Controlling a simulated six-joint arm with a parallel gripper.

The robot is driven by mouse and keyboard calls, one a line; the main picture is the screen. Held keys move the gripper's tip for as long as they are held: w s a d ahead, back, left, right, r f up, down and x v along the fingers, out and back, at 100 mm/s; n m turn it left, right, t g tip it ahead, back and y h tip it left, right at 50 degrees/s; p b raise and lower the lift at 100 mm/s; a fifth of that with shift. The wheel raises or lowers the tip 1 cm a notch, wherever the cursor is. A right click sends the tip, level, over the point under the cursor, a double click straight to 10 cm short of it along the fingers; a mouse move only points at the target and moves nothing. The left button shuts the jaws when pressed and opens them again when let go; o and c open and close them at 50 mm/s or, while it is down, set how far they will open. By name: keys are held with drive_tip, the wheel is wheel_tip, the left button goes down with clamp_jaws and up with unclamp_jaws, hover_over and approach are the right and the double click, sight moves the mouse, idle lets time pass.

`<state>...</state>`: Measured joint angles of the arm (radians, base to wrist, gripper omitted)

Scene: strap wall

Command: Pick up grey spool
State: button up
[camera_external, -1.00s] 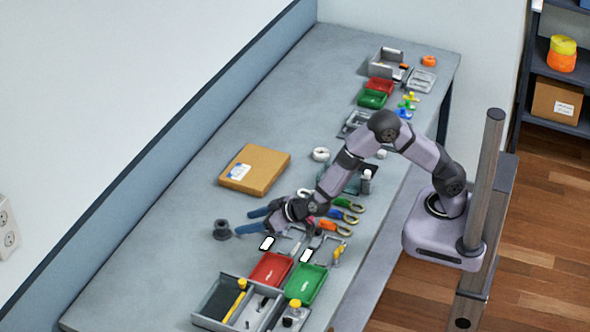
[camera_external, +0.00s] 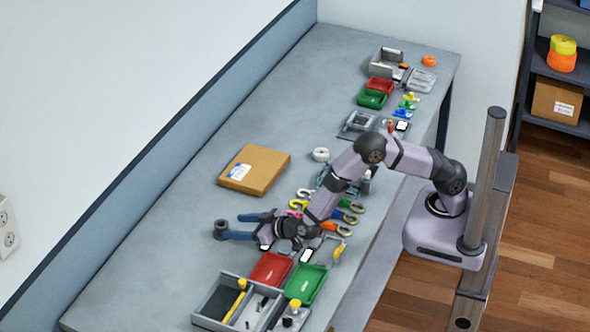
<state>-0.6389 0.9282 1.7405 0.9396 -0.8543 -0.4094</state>
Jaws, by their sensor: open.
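The grey spool (camera_external: 221,230) stands on the left part of the bench, dark grey with a flared end. My gripper (camera_external: 232,227) has its two blue fingers pointing left and spread apart. The fingertips are at the spool, with the lower finger's tip close against or partly in front of it. I cannot tell from this view whether the spool lies between the fingers or whether they touch it.
A cardboard box (camera_external: 254,169) lies behind the gripper. A red tray (camera_external: 271,269), a green tray (camera_external: 306,284) and a grey divided tray (camera_external: 210,300) stand in front. Several coloured hooks and tools lie right of the gripper. The bench left of the spool is clear.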

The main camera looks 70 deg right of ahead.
sight(228, 226)
drive_tip(key=shift+a+p+x, duration=0.2)
drive_tip(key=shift+p+x, duration=0.8)
drive_tip(key=shift+x, duration=1.5)
drive_tip(key=shift+r, duration=0.1)
drive_tip(key=c, duration=1.1)
drive_tip(key=shift+r+b, duration=0.95)
drive_tip(key=shift+r, duration=4.05)
